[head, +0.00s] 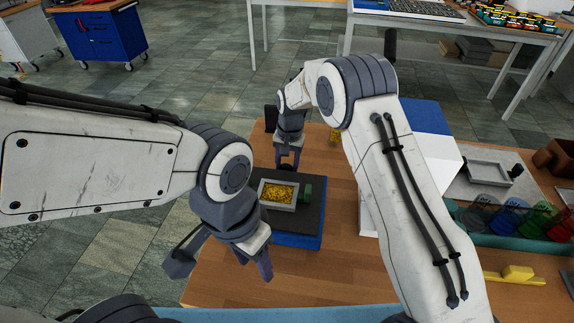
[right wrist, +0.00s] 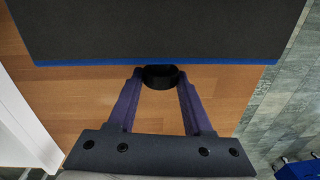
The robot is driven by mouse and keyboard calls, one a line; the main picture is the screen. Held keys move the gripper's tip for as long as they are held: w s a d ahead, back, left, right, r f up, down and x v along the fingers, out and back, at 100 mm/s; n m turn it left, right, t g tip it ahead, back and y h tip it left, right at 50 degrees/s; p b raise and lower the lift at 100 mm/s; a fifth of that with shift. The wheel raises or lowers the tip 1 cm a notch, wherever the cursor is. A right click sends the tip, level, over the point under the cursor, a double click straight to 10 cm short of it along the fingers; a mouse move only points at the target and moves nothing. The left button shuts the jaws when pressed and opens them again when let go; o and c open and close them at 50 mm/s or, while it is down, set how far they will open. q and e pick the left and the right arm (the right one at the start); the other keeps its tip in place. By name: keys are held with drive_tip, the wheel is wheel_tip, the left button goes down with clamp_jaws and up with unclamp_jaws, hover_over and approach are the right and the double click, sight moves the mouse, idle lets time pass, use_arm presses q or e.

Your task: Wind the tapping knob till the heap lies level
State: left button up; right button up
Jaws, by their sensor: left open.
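A light grey tray (head: 264,188) holds a heap of yellow grains (head: 279,194), uneven on top. It sits on a dark pad (head: 309,222) with a blue base. My left gripper (head: 266,268) is open and empty, in front of and left of the pad. My right gripper (head: 288,160) points down at the pad's far edge. In the right wrist view its fingers (right wrist: 160,78) close on both sides of a black round piece (right wrist: 160,77) beside the pad's blue edge. Whether this piece joins the pad is hidden.
The wooden table (head: 345,250) has bare room right of the pad. Farther right are a grey frame (head: 490,170), coloured pots (head: 510,218) in a green rack and a yellow block (head: 518,272).

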clamp_jaws()
drive_tip(key=shift+a+r+h+p, duration=0.2)
drive_tip(key=shift+h+p, duration=0.3)
drive_tip(key=shift+p, duration=0.25)
drive_tip(key=shift+f+g+h, duration=0.15)
drive_tip(key=shift+g+h, duration=0.15)
drive_tip(key=shift+h, duration=0.6)
drive_tip(key=o, duration=0.9)
unclamp_jaws()
drive_tip(key=shift+c, duration=0.2)
wheel_tip(320, 180, up, 10)
drive_tip(key=a+b, duration=0.1)
drive_tip(key=a, duration=0.1)
drive_tip(key=shift+w, duration=0.2)
